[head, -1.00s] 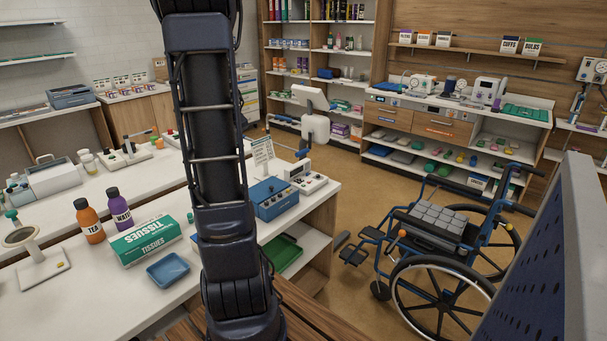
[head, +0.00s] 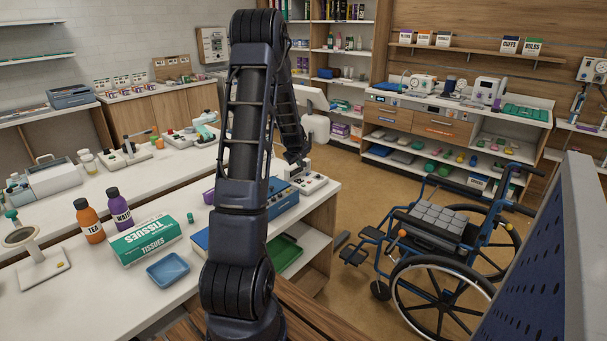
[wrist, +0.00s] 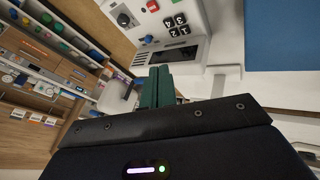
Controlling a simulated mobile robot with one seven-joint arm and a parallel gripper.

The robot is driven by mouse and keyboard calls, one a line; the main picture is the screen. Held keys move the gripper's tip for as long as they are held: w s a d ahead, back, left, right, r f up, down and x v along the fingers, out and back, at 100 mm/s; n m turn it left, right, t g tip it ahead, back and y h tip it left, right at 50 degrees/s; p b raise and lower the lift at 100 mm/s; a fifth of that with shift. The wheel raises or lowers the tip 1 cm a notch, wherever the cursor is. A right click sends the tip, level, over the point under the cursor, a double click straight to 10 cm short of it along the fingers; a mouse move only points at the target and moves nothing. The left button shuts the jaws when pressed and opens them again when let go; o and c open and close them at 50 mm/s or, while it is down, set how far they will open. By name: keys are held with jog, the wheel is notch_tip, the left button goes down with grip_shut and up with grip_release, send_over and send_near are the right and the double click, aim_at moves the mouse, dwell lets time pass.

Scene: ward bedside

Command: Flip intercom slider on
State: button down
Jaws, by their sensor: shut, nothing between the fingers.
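A white console, which looks like the intercom, stands at the right end of the white counter in the head view (head: 315,183). In the wrist view the white console (wrist: 195,18) shows a dark knob, a red button, several black number keys and a dark slot (wrist: 172,56) that may hold the slider. The slider's position cannot be made out. My gripper (wrist: 158,72) is shut and empty, its green fingers together with their tips close to the slot's near edge. I cannot tell whether they touch. In the head view my gripper (head: 300,165) is small and dark above the console.
A tissue box (head: 145,240), two bottles (head: 105,215) and a blue tray (head: 168,269) are on the counter's left part. A wheelchair (head: 440,240) stands on the floor to the right.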

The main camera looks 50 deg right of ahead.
aim_at(307, 177)
jog(key=shift+s+d+f, duration=0.3)
jog(key=shift+d+f, duration=0.1)
jog(key=shift+d, duration=0.05)
jog(key=shift+x, duration=4.95)
jog(key=shift+d, duration=0.15)
jog(key=shift+d, duration=1.2)
jog(key=shift+a+r, duration=0.1)
